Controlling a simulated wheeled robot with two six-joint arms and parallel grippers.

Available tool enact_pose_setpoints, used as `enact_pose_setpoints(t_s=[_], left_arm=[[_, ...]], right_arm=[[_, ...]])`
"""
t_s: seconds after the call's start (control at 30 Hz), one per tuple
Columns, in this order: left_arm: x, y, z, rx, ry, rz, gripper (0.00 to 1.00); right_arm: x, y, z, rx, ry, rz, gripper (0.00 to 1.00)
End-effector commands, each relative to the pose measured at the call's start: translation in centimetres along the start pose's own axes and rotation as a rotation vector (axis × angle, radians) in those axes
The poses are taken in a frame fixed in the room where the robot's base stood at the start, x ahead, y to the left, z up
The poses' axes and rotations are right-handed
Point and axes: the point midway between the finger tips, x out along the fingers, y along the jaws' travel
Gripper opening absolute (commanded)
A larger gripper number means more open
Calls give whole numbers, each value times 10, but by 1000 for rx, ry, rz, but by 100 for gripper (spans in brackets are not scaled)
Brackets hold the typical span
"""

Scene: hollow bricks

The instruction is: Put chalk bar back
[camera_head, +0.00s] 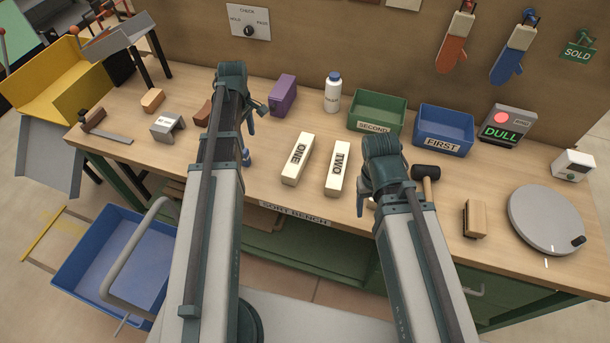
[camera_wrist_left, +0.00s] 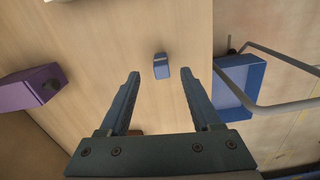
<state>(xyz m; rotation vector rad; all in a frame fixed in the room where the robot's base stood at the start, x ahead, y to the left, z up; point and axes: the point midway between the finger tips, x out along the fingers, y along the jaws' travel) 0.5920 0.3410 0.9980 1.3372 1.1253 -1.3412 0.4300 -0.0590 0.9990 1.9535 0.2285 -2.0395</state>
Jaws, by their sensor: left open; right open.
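A small blue block (camera_head: 247,157), which may be the chalk bar, lies on the bench just right of my left arm. In the left wrist view the blue block (camera_wrist_left: 161,68) lies ahead, between the lines of the two fingers, with the fingers apart from it. My left gripper (camera_wrist_left: 160,84) is open and empty; in the head view (camera_head: 250,112) it is partly hidden by its own arm. My right gripper (camera_head: 372,188) is over the bench's front edge, open, its fingers mostly hidden by the arm. No other thing is clearly a chalk bar.
Cream bars ONE (camera_head: 297,158) and TWO (camera_head: 339,167) lie mid-bench. Behind stand a purple box (camera_head: 283,95), a white bottle (camera_head: 332,93), the SECOND bin (camera_head: 377,112) and FIRST bin (camera_head: 443,130). A mallet (camera_head: 426,173) and grey turntable (camera_head: 545,218) are right. A blue tray (camera_head: 75,270) sits below.

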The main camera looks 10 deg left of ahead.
Motion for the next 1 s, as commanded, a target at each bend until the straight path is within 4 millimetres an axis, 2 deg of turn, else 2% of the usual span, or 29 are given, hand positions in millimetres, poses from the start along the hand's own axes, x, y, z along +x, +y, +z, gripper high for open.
enact_pose_setpoints(t_s=[0.03, 0.17, 0.2, 0.3, 0.4, 0.5, 0.6, 0.7, 1.0], left_arm=[[0, -4, 29, 101, 2, -5, 65], [0, -17, 112, 486, 15, -26, 65], [0, -24, 138, 620, 19, -34, 65], [-1, -45, 196, 941, 27, -55, 65], [-1, -68, 241, 1226, 34, -74, 65], [-1, -88, 272, 1452, 38, -91, 65], [-1, -102, 292, 1608, 41, -105, 65], [-2, -110, 302, 1695, 42, -113, 65], [-2, -111, 305, 1727, 41, -116, 65]], right_arm=[[0, 0, 0, 0, 0, 0, 65], [0, 0, 0, 0, 0, 0, 65], [0, 0, 0, 0, 0, 0, 65], [0, 0, 0, 0, 0, 0, 65], [0, 0, 0, 0, 0, 0, 65], [0, 0, 0, 0, 0, 0, 65], [0, 0, 0, 0, 0, 0, 65], [0, 0, 0, 0, 0, 0, 65], [0, 0, 0, 0, 0, 0, 65]])
